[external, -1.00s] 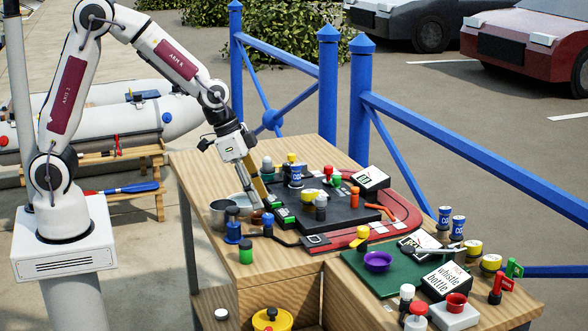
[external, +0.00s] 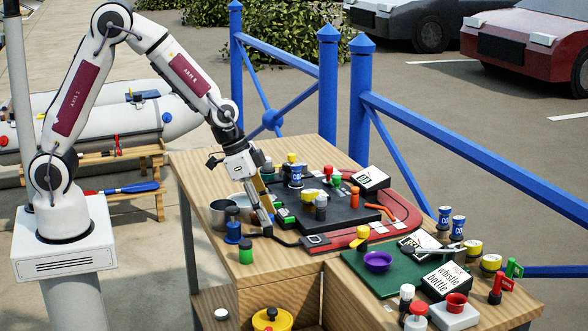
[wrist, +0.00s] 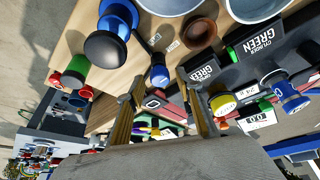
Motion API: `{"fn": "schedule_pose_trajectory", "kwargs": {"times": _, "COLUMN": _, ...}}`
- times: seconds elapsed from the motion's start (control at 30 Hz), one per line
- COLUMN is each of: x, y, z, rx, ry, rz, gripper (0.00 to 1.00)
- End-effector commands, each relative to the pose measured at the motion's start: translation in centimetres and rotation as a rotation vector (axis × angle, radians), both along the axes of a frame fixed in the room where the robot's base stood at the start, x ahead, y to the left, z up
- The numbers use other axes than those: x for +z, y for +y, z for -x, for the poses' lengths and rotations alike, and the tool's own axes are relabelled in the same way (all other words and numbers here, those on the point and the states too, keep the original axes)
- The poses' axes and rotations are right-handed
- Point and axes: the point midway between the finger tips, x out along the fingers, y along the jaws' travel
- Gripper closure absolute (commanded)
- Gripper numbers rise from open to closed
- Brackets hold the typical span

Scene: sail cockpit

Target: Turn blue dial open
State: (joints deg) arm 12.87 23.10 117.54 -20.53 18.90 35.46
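A small blue dial-like knob (wrist: 158,74) stands on the wooden bench, seen in the wrist view just beyond and between my two fingertips. In the external view it is mostly hidden behind my gripper's fingertips (external: 266,227). My gripper (wrist: 158,88) is open, with its fingers apart on either side of the knob's line. I cannot tell whether they touch it. A larger blue knob with a black top (external: 232,232) stands to the left; it also shows in the wrist view (wrist: 107,45).
A green knob (external: 246,252) stands at the bench's near left. Metal bowls (external: 222,210) stand left of my gripper. A black panel (external: 338,212) and a red tray (external: 398,212) lie to the right. A green mat (external: 370,268) carries several items.

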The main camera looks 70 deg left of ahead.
Motion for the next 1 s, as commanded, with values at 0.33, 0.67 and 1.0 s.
{"fn": "schedule_pose_trajectory", "kwargs": {"times": 0.33, "x": 0.01, "y": 0.0, "z": 0.02, "rx": 0.0, "ry": 0.0, "rz": 0.0, "gripper": 1.0}}
{"fn": "schedule_pose_trajectory", "kwargs": {"times": 0.67, "x": 0.02, "y": -0.02, "z": 0.06, "rx": 0.022, "ry": 0.001, "rz": -0.001, "gripper": 1.0}}
{"fn": "schedule_pose_trajectory", "kwargs": {"times": 1.0, "x": 0.01, "y": -0.05, "z": 0.09, "rx": 0.096, "ry": 0.0, "rz": -0.002, "gripper": 1.0}}
